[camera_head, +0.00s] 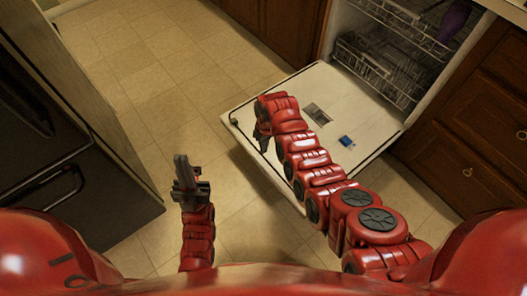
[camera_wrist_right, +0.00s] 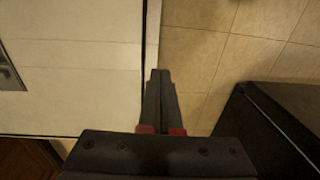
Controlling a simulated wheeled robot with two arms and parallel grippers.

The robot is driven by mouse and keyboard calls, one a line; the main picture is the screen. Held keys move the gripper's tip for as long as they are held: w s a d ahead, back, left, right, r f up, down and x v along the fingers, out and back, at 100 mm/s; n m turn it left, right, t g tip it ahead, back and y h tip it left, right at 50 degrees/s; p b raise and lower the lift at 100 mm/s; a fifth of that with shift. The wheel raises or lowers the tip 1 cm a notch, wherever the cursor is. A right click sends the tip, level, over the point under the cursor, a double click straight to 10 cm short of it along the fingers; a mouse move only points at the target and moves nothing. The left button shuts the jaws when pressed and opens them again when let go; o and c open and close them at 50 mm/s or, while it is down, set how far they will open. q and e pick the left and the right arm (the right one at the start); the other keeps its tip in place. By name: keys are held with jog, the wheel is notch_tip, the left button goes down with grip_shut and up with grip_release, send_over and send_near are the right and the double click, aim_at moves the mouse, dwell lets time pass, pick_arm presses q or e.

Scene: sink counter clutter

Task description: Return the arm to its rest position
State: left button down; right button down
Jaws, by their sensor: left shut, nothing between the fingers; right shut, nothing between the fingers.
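My right arm (camera_head: 306,168) is red and stretches forward over the open dishwasher door (camera_head: 385,125). My right gripper (camera_head: 263,142) is at the far end of that arm, above the left edge of the door. In the right wrist view the right gripper's dark fingers (camera_wrist_right: 160,80) are together with nothing between them, in line with the door's edge (camera_wrist_right: 144,60). My left gripper (camera_head: 182,165) is shut and empty, above the tiled floor at the left, with its arm drawn in close to my body.
The dishwasher racks (camera_head: 385,55) are inside the opening, with a purple item (camera_head: 455,20) at the upper right. A small blue item (camera_head: 346,141) is on the door. Wooden drawers (camera_head: 480,140) stand at right, a dark appliance (camera_head: 60,150) at left. Open floor (camera_head: 150,60) lies between.

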jog(key=shift+r, duration=1.15)
